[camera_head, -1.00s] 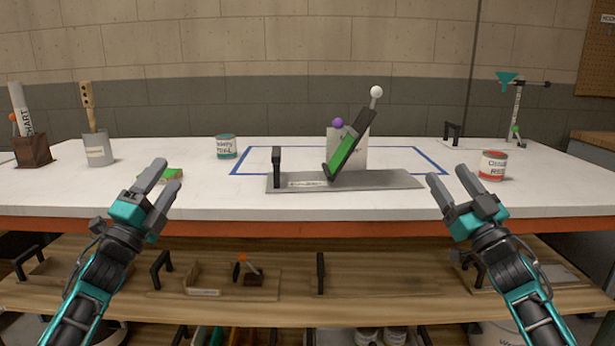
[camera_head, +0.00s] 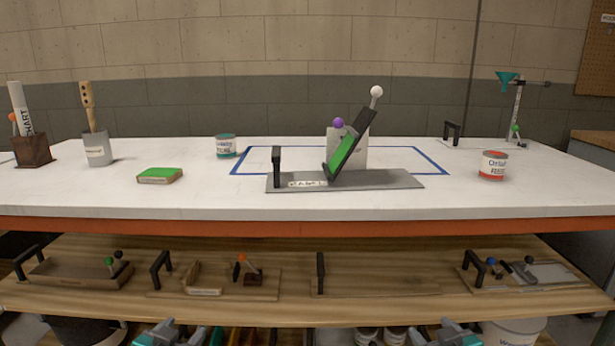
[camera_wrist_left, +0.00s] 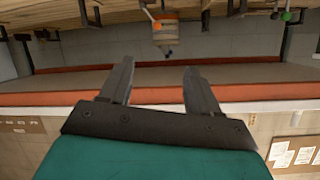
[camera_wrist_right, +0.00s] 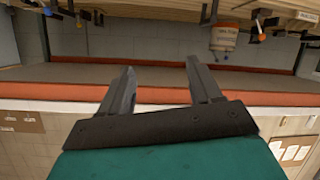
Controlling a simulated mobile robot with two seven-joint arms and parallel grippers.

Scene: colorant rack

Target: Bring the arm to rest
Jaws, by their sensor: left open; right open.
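My left gripper (camera_wrist_left: 150,85) is open and empty in the left wrist view, its two grey fingers apart. My right gripper (camera_wrist_right: 158,85) is open and empty in the right wrist view. In the head view only small teal and grey parts of my two arms show at the bottom edge, below the lower shelf. Both grippers are clear of the bench top. The fingertips are hidden in the head view.
The wooden shelf (camera_head: 400,261) below carries several handled boards.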

